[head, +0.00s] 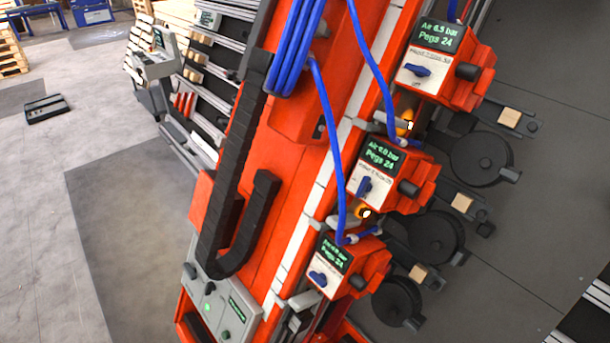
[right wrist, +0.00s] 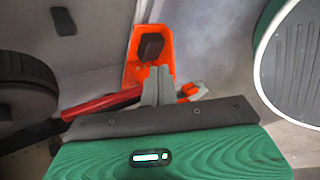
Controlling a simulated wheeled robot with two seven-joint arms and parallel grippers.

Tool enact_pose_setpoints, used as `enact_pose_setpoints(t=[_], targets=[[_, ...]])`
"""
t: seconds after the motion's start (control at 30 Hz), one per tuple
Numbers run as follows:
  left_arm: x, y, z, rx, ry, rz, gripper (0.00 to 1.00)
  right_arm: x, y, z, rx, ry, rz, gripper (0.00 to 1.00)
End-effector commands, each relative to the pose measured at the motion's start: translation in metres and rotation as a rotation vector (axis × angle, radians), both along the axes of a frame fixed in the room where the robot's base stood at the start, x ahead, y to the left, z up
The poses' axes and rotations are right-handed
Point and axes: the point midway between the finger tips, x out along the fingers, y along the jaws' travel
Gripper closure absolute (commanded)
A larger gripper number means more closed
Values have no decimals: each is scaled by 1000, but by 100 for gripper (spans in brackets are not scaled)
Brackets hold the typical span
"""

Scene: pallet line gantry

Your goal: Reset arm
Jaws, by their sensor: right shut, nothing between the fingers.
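In the right wrist view my right gripper (right wrist: 158,82) has its grey fingers together, with nothing seen between them. An orange-red part with a dark block (right wrist: 150,48) shows just beyond the fingertips; whether they touch it I cannot tell. A red bar (right wrist: 100,105) lies left of the fingers, and a small orange and white piece (right wrist: 192,90) shows to their right. My left gripper is in neither view, and I cannot make out the right one in the head view.
A large orange gantry (head: 285,170) fills the middle of the head view. Three orange units with displays, the top one (head: 440,65), middle one (head: 390,175) and bottom one (head: 345,265), line its right side. Blue hoses (head: 330,110) hang there.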

Motion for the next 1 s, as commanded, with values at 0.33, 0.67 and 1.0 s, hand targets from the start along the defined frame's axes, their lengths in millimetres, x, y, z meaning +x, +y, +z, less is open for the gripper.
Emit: enact_pose_setpoints(t=[0.33, 0.67, 1.0], targets=[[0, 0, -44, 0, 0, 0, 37, -210, -10, -150, 330, 246, -728, 100], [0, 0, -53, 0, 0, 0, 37, -289, -22, -177, 387, 305, -1046, 100], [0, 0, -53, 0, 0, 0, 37, -289, -22, -176, 388, 305, -1047, 100]])
